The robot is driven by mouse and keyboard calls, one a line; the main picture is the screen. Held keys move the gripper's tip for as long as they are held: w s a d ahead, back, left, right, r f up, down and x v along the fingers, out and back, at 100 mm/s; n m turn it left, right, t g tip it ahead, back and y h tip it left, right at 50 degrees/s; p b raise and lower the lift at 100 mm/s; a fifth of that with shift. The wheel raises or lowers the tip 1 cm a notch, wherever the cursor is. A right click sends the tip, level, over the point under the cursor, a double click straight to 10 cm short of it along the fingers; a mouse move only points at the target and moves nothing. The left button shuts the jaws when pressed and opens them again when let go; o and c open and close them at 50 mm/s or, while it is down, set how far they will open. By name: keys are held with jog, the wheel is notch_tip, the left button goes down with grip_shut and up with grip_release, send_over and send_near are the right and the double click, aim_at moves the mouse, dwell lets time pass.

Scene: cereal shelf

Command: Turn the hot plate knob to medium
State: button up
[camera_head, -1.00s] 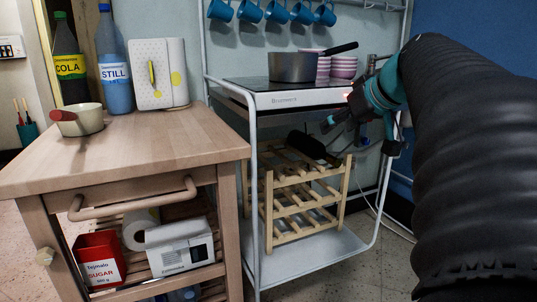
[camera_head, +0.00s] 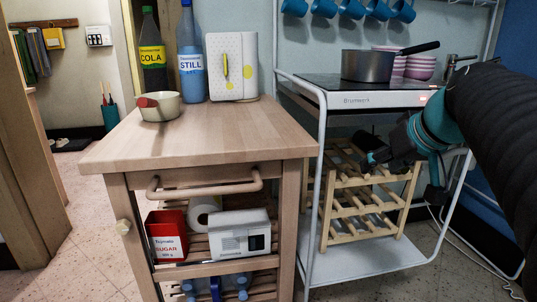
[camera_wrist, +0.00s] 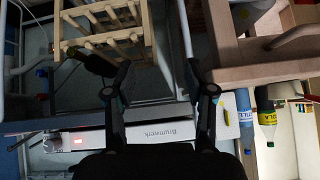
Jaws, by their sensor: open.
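The hot plate (camera_head: 370,99), with a white front panel and dark top, sits on the metal cart. A small red light glows at the right of its front. In the wrist view the panel (camera_wrist: 150,134) appears upside down, with the red light (camera_wrist: 77,141) at its left. My gripper (camera_wrist: 158,72) is open and empty. In the head view my gripper (camera_head: 372,150) is below the hot plate, in front of the wooden rack, apart from the panel.
The wooden bottle rack (camera_head: 368,205) is on the cart's lower shelf. A wooden trolley (camera_head: 215,135) stands close on the left, with bottles and a small pan on top. Blue mugs hang above.

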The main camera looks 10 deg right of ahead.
jog(key=w+d+f+m+h+p, duration=0.1)
jog(key=d+f+m, duration=0.2)
jog(key=d, duration=1)
jog(key=w+d+r+m+t+y+p, duration=0.15)
jog(key=d+r, duration=0.25)
jog(key=d, duration=0.6)
jog(key=d+r+m+t+y, duration=0.1)
jog(key=d+r+m+t, duration=0.2)
jog(key=d, duration=0.8)
jog(key=a+r+n+y, duration=0.2)
jog(key=a+r+y, duration=0.15)
jog(key=r, duration=0.45)
jog(key=r+x, duration=0.1)
jog(key=x, duration=1.3)
jog(key=shift+w+d+t+h, duration=0.2)
jog(key=shift+w+t+h, duration=0.1)
jog(key=shift+t, duration=0.15)
grip_shut()
